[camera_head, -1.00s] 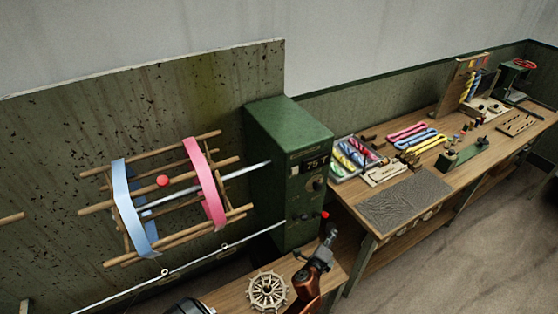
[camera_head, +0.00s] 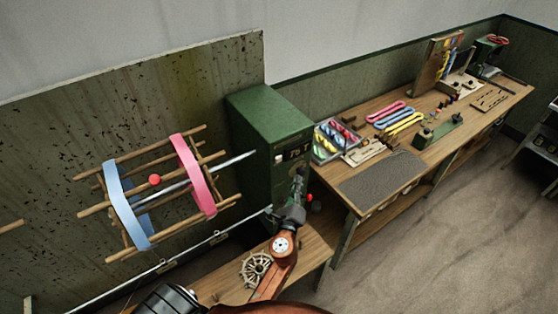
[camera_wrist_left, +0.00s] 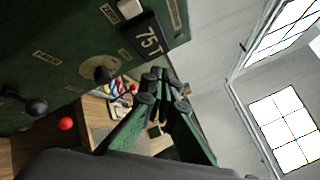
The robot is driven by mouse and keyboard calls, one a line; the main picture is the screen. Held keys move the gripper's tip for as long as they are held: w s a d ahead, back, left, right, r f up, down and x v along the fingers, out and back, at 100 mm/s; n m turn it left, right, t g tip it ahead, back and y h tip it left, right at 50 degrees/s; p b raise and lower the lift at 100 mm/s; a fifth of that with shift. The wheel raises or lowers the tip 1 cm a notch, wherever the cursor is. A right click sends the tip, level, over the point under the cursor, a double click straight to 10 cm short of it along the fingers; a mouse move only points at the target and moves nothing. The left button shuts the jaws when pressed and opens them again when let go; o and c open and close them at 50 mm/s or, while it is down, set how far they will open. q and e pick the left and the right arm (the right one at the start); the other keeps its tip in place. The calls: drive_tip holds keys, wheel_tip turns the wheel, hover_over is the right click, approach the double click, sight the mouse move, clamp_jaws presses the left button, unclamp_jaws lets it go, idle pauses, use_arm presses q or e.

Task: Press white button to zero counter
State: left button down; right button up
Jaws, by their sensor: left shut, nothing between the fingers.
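The green cabinet (camera_head: 262,110) carries the counter (camera_head: 299,151) on its front face. In the left wrist view the counter (camera_wrist_left: 149,40) reads 75 T. The white button (camera_head: 279,159) sits just left of the counter, and it also shows at the top of the left wrist view (camera_wrist_left: 131,11). My left gripper (camera_head: 298,178) is upright in front of the cabinet face, below the counter and right of the button. Its fingers (camera_wrist_left: 160,76) are together with nothing between them, apart from the button. My right gripper is not seen.
A wooden reel with a blue band (camera_head: 125,205) and pink band (camera_head: 192,175) stands left of the cabinet. A red knob (camera_head: 309,197) sits low beside my gripper. A spoked wheel (camera_head: 256,269) lies on the lower bench. The right workbench holds skeins (camera_head: 385,113) and tools.

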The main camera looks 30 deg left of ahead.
use_arm(q)
drive_tip(key=w+a, duration=0.3)
drive_tip(key=a, duration=0.5)
drive_tip(key=shift+w+p, duration=0.2)
drive_tip(key=shift+p, duration=0.25)
drive_tip(key=shift+a, duration=0.2)
idle(1.0)
drive_tip(key=shift+w+a, duration=0.15)
drive_tip(key=shift+a, duration=0.05)
drive_tip(key=shift+w+a, duration=0.2)
drive_tip(key=shift+a, duration=0.3)
idle(0.9)
drive_tip(key=shift+d, duration=0.1)
drive_tip(key=shift+s+d, duration=0.4)
drive_tip(key=shift+d, duration=0.4)
drive_tip(key=d, duration=0.1)
drive_tip(key=s+d, duration=0.1)
drive_tip(key=d, duration=0.1)
drive_tip(key=s+d, duration=0.1)
drive_tip(key=shift+d, duration=0.3)
